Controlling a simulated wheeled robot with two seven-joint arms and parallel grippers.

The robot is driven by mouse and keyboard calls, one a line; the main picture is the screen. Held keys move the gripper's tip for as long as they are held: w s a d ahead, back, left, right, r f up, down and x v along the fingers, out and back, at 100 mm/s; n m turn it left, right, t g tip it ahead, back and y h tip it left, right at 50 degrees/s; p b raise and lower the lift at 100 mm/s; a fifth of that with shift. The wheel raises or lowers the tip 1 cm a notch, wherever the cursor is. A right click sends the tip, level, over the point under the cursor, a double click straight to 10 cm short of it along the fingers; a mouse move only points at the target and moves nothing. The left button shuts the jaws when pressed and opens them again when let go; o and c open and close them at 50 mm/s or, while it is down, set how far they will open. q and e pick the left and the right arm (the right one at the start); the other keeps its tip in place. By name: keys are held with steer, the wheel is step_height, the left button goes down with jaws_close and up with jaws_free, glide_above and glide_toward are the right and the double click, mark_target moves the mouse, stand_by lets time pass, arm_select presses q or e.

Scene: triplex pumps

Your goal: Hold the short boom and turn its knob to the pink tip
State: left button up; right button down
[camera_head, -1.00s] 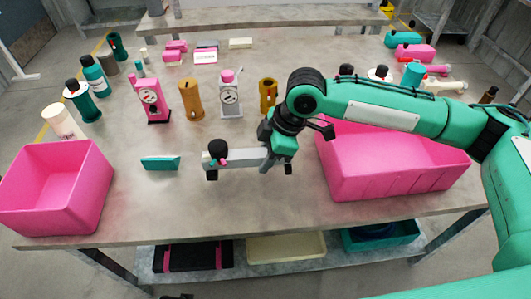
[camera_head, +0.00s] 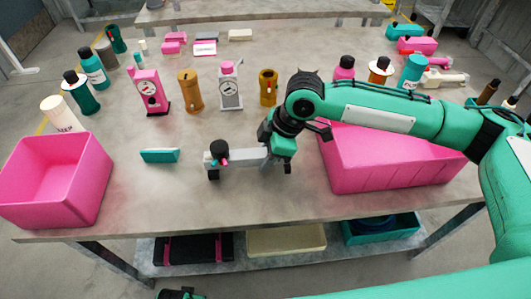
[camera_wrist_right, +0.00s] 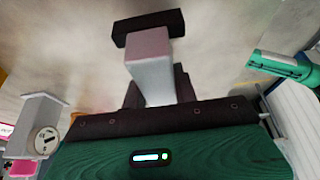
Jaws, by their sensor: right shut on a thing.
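The short boom (camera_head: 240,156) is a light grey bar held level a little above the table, left of my right gripper (camera_head: 279,160). A round black knob (camera_head: 219,148) sits near its left end, with a small pink tip (camera_head: 223,162) just below. Which way the knob points is too small to tell. My right gripper is shut on the boom's right part. In the right wrist view, the boom (camera_wrist_right: 150,62) runs out from between the fingers to a dark crosspiece (camera_wrist_right: 148,28). A dark piece, seemingly my left gripper (camera_head: 180,294), barely shows at the bottom edge; its jaws are unclear.
A pink bin (camera_head: 95,190) stands at the left and a larger pink bin (camera_head: 340,180) at the right, under my right arm. A teal block (camera_head: 159,156) lies left of the boom. Pumps and bottles stand behind. The front middle of the table is clear.

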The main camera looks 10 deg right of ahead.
steer(key=shift+f, duration=0.95)
stand_by(0.9)
